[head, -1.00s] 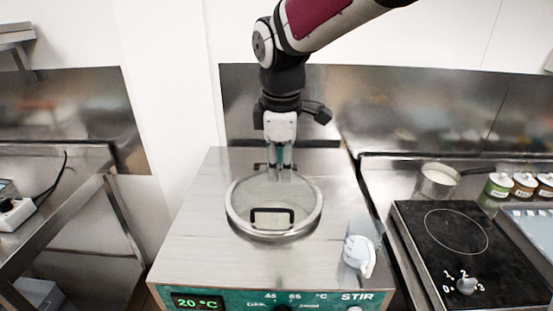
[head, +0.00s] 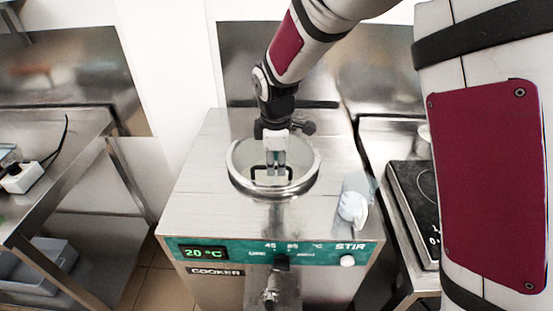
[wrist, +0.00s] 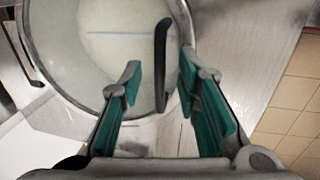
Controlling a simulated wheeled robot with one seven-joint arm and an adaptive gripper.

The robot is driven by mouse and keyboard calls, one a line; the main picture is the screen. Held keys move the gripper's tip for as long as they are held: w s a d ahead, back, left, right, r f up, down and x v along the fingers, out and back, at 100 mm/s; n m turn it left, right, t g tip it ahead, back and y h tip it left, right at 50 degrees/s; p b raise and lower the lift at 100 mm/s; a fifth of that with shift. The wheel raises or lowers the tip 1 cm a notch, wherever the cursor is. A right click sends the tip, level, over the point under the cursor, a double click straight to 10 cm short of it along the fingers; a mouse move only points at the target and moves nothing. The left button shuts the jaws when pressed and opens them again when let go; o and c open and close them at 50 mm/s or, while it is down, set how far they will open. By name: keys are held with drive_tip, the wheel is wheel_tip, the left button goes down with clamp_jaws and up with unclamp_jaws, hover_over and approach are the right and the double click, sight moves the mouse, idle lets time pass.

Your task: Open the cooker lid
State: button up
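The cooker (head: 195,215) is a steel box with a green front panel reading 20 °C. Its round lid (head: 233,178) has a clear centre and a metal rim and lies closed on the top. A black bar handle (head: 256,174) stands on the lid. My gripper (head: 275,170) is over the lid, right at the handle. In the wrist view the handle (wrist: 161,65) runs between the two teal-padded fingers of my gripper (wrist: 158,80). The fingers are apart, with a gap on each side of the handle.
A clear jug (head: 352,205) with a pale handle stands on the cooker's right front. A black hob (head: 412,190) is at the right, partly behind my arm. A steel table (head: 60,150) stands at the left, with open floor (head: 140,270) between.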

drive_tip(key=shift+f, duration=0.25)
clamp_jaws()
drive_tip(key=shift+w+r, duration=0.1)
